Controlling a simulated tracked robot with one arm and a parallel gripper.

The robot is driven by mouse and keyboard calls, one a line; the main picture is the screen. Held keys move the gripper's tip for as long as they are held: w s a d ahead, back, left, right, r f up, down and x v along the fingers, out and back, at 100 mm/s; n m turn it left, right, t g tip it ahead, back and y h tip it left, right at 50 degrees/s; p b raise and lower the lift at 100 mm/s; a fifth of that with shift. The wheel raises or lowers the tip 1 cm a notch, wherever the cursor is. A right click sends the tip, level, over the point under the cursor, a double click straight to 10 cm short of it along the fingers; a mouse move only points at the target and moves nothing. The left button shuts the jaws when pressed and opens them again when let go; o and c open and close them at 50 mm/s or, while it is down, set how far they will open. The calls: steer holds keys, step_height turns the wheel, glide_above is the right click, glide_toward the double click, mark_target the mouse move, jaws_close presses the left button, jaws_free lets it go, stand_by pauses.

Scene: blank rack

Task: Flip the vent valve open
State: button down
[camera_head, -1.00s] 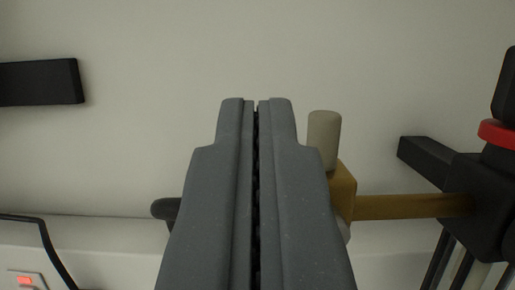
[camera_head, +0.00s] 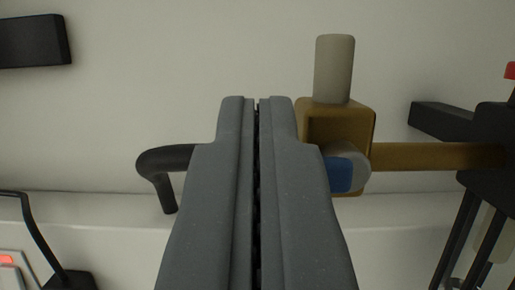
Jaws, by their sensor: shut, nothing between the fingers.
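The vent valve has a brass block body (camera_head: 352,122) just right of my gripper. A pale grey cylinder (camera_head: 334,68) stands up from the top of the block. A round grey hub with a blue face (camera_head: 340,174) shows at the block's front, partly hidden by my gripper. A brass pipe (camera_head: 430,156) runs right from the block. A dark bent rod (camera_head: 165,163) shows left of my gripper; its link to the valve is hidden. My gripper (camera_head: 256,102) is shut and empty in the picture's middle. I cannot tell whether it touches the valve.
A black fixture (camera_head: 470,130) stands at the right, with rods below and red on top. A black block (camera_head: 34,41) is on the wall at upper left. A black frame and a panel with a red light (camera_head: 8,259) are at lower left. The wall above my gripper is bare.

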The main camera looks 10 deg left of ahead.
steer(key=shift+f+b, duration=0.15)
steer(key=shift+b, duration=0.2)
steer(key=shift+n+b, duration=0.3)
steer(key=shift+n, duration=0.2)
